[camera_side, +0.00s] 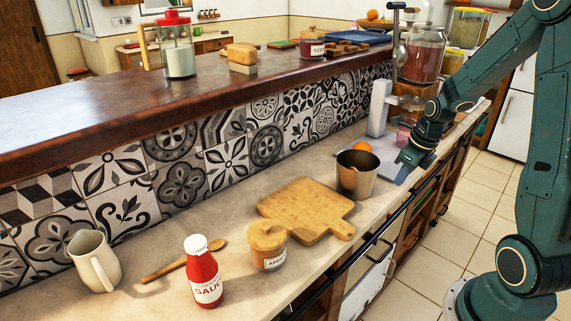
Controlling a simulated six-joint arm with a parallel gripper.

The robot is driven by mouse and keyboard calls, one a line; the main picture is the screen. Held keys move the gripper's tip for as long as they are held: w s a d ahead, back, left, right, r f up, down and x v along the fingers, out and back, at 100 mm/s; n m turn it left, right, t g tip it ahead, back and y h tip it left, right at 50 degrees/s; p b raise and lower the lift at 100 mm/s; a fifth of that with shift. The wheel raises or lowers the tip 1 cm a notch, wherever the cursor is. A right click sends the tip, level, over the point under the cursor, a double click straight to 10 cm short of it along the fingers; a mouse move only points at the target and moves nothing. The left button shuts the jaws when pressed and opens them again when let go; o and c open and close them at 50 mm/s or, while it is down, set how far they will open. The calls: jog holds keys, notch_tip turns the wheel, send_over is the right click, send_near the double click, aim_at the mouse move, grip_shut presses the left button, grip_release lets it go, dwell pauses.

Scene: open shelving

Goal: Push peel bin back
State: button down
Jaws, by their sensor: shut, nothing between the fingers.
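The peel bin (354,182), a metal cup with something orange inside, stands upright on the counter beside the cutting board. My gripper (403,162) is shut and empty, low over the counter just right of the bin. I cannot tell whether its fingertips touch the bin, and they are partly hidden by the gripper body.
A wooden cutting board (300,208) lies left of the bin. An orange (362,147) and a grey-white stand (378,108) are behind it.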

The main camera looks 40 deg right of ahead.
aim_at(345, 152)
jog(key=x, duration=0.5)
jog(key=shift+f, duration=0.4)
jog(key=w, duration=0.3)
jog(key=shift+w, duration=0.6)
jog(key=w, duration=1.9)
jog(key=shift+w, duration=0.1)
jog(key=shift+s, duration=2)
jog(key=v, duration=1)
